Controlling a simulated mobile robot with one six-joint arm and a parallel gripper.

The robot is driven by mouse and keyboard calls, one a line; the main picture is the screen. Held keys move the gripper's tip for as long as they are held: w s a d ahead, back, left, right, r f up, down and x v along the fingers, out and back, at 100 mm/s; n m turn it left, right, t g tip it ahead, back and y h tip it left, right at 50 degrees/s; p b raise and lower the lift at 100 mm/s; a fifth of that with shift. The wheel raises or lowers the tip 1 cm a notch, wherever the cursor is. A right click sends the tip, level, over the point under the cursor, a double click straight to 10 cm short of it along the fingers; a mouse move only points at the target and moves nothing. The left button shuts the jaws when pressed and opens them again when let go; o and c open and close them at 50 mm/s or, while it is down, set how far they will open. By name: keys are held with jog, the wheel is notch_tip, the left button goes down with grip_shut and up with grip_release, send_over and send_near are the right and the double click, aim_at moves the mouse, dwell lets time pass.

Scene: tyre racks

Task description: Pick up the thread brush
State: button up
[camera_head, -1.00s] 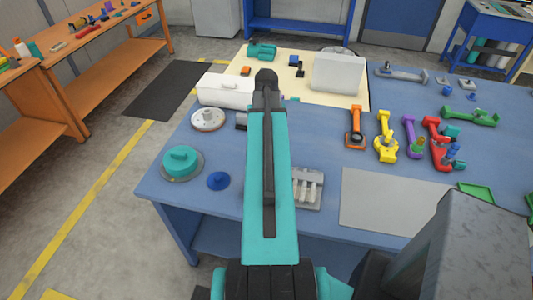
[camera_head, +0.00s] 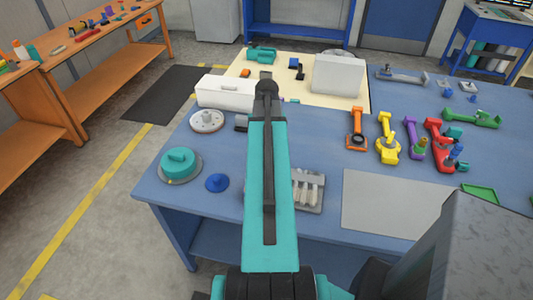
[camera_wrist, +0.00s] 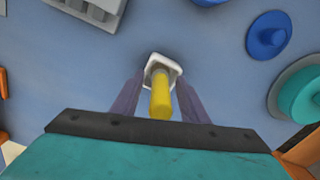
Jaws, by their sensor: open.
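A yellow rod, which looks like the thread brush's handle (camera_wrist: 160,99), stands in the middle of the wrist view. Its far end meets a small white square piece (camera_wrist: 152,66) over the blue table. My gripper (camera_wrist: 158,88) is open, with one finger on each side of the yellow rod. Gaps show between the rod and both fingers; no firm contact is visible. In the head view my arm hides the rod and the gripper.
A grey tray with pale rods (camera_head: 309,190) and a blue disc (camera_head: 217,182) lie to either side of my arm. A teal round part (camera_head: 180,163) is further left. A bare grey mat (camera_head: 392,203) lies right. A white box (camera_head: 226,92) stands behind.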

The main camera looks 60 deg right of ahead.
jog(key=shift+c, duration=0.4)
grip_shut()
jog(key=shift+r, duration=0.15)
jog(key=shift+r+b, duration=1.35)
jog(key=shift+r, duration=3.5)
